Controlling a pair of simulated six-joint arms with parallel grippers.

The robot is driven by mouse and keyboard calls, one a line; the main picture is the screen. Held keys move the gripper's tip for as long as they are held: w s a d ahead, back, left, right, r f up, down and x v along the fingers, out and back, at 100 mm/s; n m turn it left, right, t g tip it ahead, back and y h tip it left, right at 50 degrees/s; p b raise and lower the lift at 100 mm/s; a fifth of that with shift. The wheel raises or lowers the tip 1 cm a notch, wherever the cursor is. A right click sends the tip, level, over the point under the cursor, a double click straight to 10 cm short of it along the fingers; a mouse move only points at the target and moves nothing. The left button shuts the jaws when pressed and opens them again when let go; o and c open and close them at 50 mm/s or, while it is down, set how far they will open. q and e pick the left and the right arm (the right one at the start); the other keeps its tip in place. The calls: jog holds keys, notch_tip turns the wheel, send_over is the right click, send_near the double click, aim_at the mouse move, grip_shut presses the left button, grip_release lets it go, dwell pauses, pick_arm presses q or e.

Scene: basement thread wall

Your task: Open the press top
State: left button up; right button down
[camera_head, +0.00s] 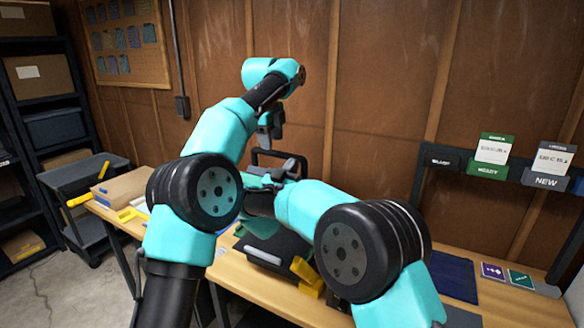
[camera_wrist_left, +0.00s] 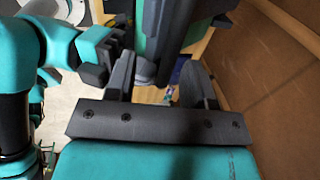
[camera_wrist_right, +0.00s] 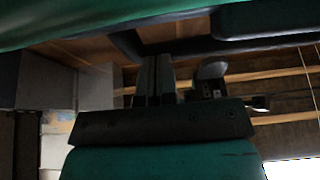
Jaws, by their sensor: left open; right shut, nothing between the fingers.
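The press (camera_head: 275,244) stands on the workbench, dark and partly hidden behind my arms. Its black handle frame (camera_head: 282,153) rises behind my right wrist. My left gripper (camera_head: 268,138) is above the handle frame, pointing down. In the left wrist view its open fingers (camera_wrist_left: 158,84) stand on either side of a dark bar (camera_wrist_left: 150,68); contact cannot be told. My right gripper (camera_head: 296,167) is lower, close to the handle frame. In the right wrist view its fingers (camera_wrist_right: 154,78) are shut and empty, below a green and black surface. How far the press top is open is hidden.
Yellow blocks (camera_head: 306,275) are at the press's front right. A dark blue cloth (camera_head: 445,277) and small cards (camera_head: 506,274) lie right on the bench. A cardboard box (camera_head: 124,187) is at left. A label rack (camera_head: 480,168) stands at the back right. A wooden wall closes the back.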

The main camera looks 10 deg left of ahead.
pick_arm(q)
jog(key=s+a+f+n+h, duration=0.1)
jog(key=s+a+f+n, duration=0.3)
jog(key=f+n, duration=0.35)
jog(key=s+a+f+n+h, duration=0.1)
jog(key=s+a+f+n, duration=0.4)
jog(key=f, duration=0.4)
jog(key=s+a+f+n+h, duration=0.2)
jog(key=s+a+f+n, duration=0.15)
jog(key=f+n, duration=0.5)
jog(key=s+d+f, duration=0.4)
jog(key=s+f, duration=0.4)
jog(key=f, duration=0.4)
jog(key=s+d+f+n, duration=0.1)
jog(key=s+d+f, duration=0.3)
jog(key=s+f, duration=0.5)
jog(key=s+d+f+n+g, duration=0.1)
jog(key=s+d+f, duration=0.4)
jog(key=f, duration=1)
jog(key=shift+s+y, duration=0.4)
jog(key=shift+s, duration=1.4)
jog(key=shift+f, duration=0.1)
